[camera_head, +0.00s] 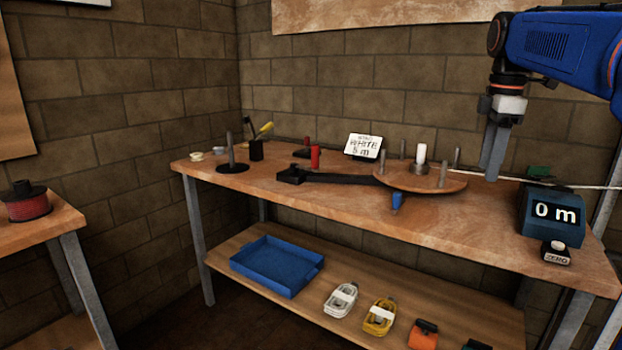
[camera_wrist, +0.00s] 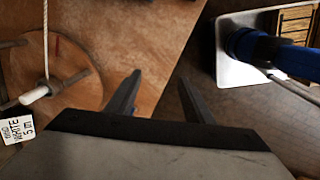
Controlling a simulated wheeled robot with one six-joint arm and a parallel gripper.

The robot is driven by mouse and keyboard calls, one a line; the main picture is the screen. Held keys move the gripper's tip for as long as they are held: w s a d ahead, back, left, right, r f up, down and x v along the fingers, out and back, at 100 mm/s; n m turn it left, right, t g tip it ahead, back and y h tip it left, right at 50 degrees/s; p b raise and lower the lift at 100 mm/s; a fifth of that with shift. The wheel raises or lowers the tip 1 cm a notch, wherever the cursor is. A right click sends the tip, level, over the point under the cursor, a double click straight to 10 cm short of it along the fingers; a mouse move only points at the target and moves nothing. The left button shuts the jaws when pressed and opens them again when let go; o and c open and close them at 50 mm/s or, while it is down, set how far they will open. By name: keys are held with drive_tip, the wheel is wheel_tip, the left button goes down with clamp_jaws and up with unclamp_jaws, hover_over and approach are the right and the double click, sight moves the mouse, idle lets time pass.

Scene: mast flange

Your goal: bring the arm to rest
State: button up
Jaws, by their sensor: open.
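My arm (camera_head: 560,48) reaches in from the upper right in the head view, and its blue links are bent. My gripper (camera_head: 490,178) points down over the right part of the workbench (camera_head: 330,205), just right of the round wooden disc (camera_head: 385,182). Its two fingers look close together from this side. In the wrist view my gripper (camera_wrist: 159,78) shows its two dark fingers apart, with nothing between them. The wooden bench top (camera_wrist: 150,40) and its edge lie below. I cannot tell the exact height of the fingertips above the bench.
The disc bears several grey pegs and a white cylinder (camera_head: 421,155). A display reading 0 m (camera_head: 553,213) and a ZERO button (camera_head: 556,253) stand at the right end. A sign reading WHITE 5 m (camera_head: 364,146) stands behind. A white line (camera_head: 575,185) runs right. A blue tray (camera_head: 277,266) lies below.

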drive_tip(key=s+a+f+m+t, duration=0.1)
drive_tip(key=s+a+f+m, duration=0.2)
drive_tip(key=s+f, duration=0.5)
drive_tip(key=s+a+f+m+t, duration=0.1)
drive_tip(key=s+a+f+m, duration=0.3)
drive_tip(key=f, duration=0.7)
drive_tip(key=s+a+f+m+t, duration=0.1)
drive_tip(key=s+a+f+m, duration=0.3)
drive_tip(key=s+f+m, duration=0.3)
drive_tip(key=s+f, duration=0.3)
drive_tip(key=s, duration=0.3)
drive_tip(key=shift+t, duration=0.4)
